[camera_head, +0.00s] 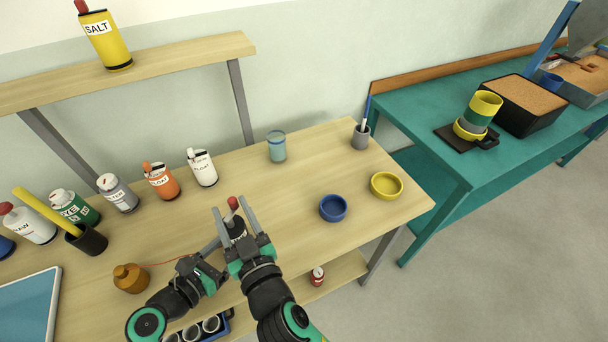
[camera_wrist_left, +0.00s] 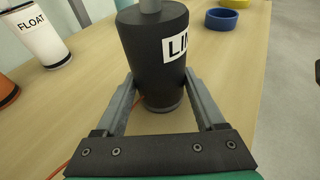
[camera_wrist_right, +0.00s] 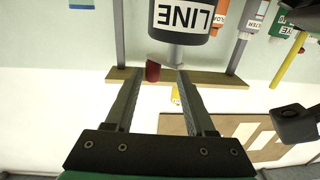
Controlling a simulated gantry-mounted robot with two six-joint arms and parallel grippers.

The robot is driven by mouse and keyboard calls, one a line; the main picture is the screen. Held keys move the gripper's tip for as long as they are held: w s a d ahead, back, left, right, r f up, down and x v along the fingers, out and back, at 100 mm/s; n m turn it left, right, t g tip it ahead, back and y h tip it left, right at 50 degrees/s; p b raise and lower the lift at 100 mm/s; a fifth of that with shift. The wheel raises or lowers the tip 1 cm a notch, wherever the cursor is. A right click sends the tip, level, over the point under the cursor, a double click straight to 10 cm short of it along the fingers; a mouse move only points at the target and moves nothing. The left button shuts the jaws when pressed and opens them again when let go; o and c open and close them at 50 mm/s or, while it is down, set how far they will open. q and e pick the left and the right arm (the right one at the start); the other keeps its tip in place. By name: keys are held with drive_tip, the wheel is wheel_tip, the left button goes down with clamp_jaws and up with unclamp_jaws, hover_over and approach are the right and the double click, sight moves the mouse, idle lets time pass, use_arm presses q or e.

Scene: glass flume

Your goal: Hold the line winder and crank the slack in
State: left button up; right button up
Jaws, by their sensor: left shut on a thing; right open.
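The line winder is a black cylinder (camera_wrist_left: 152,55) with a white LINE label, upright on the wooden table. My left gripper (camera_head: 219,243) is shut on its lower body, a finger on each side in the left wrist view (camera_wrist_left: 160,95). The winder's red crank knob (camera_head: 233,203) stands above its top. My right gripper (camera_head: 231,204) is open above the winder, its fingers on either side of the knob in the head view. In the right wrist view the winder (camera_wrist_right: 185,15) appears upside down, with the red knob (camera_wrist_right: 152,70) near the fingertips. Contact with the knob cannot be told.
A thin orange line (camera_head: 165,262) runs left toward a brown weight-like object (camera_head: 131,278). Labelled bottles, including an orange one (camera_head: 162,181), stand behind left. A glass jar (camera_head: 277,147), blue ring (camera_head: 333,208) and yellow ring (camera_head: 386,186) lie right. The table between is clear.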

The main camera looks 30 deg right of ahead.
drive_tip(key=s+m+h, duration=0.1)
drive_tip(key=s+h, duration=0.1)
drive_tip(key=shift+a+f+m+h, duration=0.1)
drive_tip(key=shift+a+m+h, duration=0.05)
drive_tip(key=shift+m+h, duration=0.25)
drive_tip(key=shift+w+a+m+h, duration=0.15)
drive_tip(key=shift+w+m+h, duration=0.15)
drive_tip(key=shift+w+h, duration=0.1)
drive_tip(key=shift+w+a+f+m+h, duration=0.15)
drive_tip(key=shift+a+m+h, duration=0.2)
drive_tip(key=shift+h, duration=0.35)
drive_tip(key=x, duration=0.8)
drive_tip(key=s+a+n+y, duration=0.1)
drive_tip(key=s+n+y, duration=0.25)
drive_tip(key=s, duration=0.85)
drive_tip(key=d+r+m+t+h, duration=0.2)
drive_tip(key=d+r+h, duration=0.2)
drive_tip(key=d, duration=0.8)
wheel_tip(320, 180, up, 10)
drive_tip(key=s+n+t+y, duration=0.2)
drive_tip(key=n+t, duration=0.1)
drive_tip(key=t, duration=0.2)
drive_tip(key=shift+s+d+f+n, duration=0.2)
drive_tip(key=shift+s+f+n, duration=0.05)
drive_tip(key=shift+s+n, duration=0.15)
